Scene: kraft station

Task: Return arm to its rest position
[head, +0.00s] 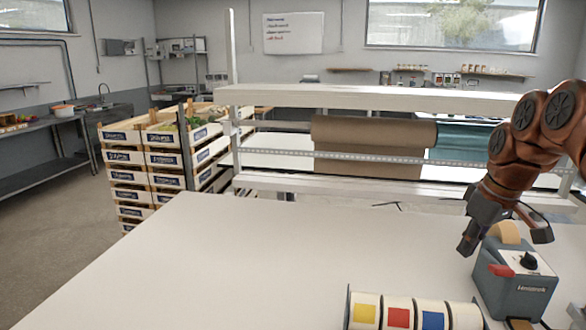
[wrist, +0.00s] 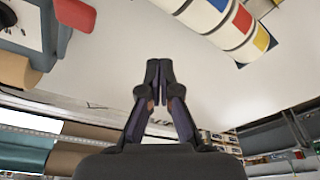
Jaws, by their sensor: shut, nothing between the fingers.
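My arm comes in from the right side of the head view, bent downward, with my gripper (head: 480,222) hanging over the right part of the white table (head: 230,260). In the wrist view my gripper (wrist: 158,68) has its fingertips together, with nothing between them. The dispenser's red part shows at the upper left of the wrist view (wrist: 75,14).
Rolls of coloured labels (head: 398,312) lie at the table's front edge. A white frame (head: 370,98) with a brown kraft roll (head: 372,133) and a teal roll (head: 465,140) stands behind. Stacked crates (head: 160,160) stand at left. The table's left and middle are clear.

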